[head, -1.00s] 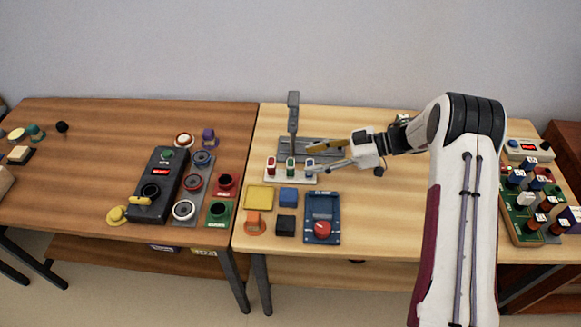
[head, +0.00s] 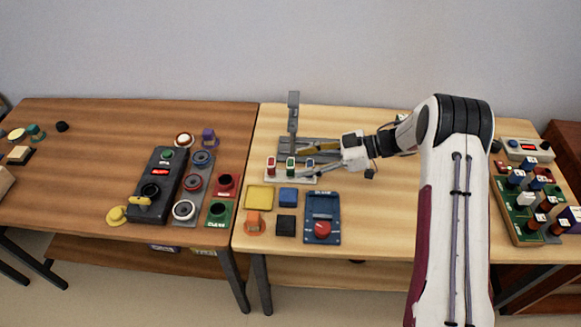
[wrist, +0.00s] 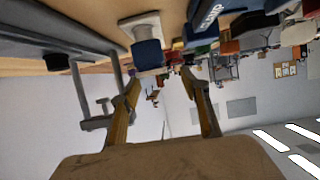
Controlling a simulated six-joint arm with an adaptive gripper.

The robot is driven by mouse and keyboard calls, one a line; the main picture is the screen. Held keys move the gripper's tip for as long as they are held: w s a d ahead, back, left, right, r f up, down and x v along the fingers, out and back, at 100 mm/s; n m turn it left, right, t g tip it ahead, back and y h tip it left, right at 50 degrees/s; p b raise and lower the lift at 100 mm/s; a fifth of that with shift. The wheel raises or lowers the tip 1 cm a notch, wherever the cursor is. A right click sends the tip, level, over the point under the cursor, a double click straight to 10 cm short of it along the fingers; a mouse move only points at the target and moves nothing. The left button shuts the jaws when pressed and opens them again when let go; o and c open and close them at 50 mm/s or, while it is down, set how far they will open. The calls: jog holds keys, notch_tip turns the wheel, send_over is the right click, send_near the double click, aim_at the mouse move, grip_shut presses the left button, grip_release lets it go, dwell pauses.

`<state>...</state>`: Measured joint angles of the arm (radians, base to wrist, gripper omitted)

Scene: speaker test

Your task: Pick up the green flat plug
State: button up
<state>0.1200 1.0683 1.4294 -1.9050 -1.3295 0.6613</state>
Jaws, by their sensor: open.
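The green flat plug (head: 290,167) stands upright in a white holder (head: 279,178), between a red plug (head: 271,165) and a blue plug (head: 310,164). My gripper (head: 304,161) is open and empty, with its fingers pointing left at the right end of the holder. The blue plug lies nearest my fingers, and the green one is just beyond it. In the wrist view my two yellow fingers (wrist: 163,77) are spread apart. A blue block (wrist: 148,54) under a white piece shows just ahead of them. I cannot clearly make out the green plug there.
A grey stand with an upright post (head: 293,120) is just behind the holder. In front are a yellow block (head: 260,196), a blue block (head: 288,196), a black block (head: 286,225) and a blue device with a red knob (head: 323,228). The light table's right-front area is clear.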

aim_at(291, 163)
jog(key=shift+w+x, duration=0.15)
jog(key=shift+x, duration=0.8)
jog(key=shift+w+x, duration=0.2)
jog(key=shift+x, duration=0.7)
jog(key=shift+a+f, duration=0.5)
jog(key=shift+a, duration=0.1)
jog(key=c, duration=1)
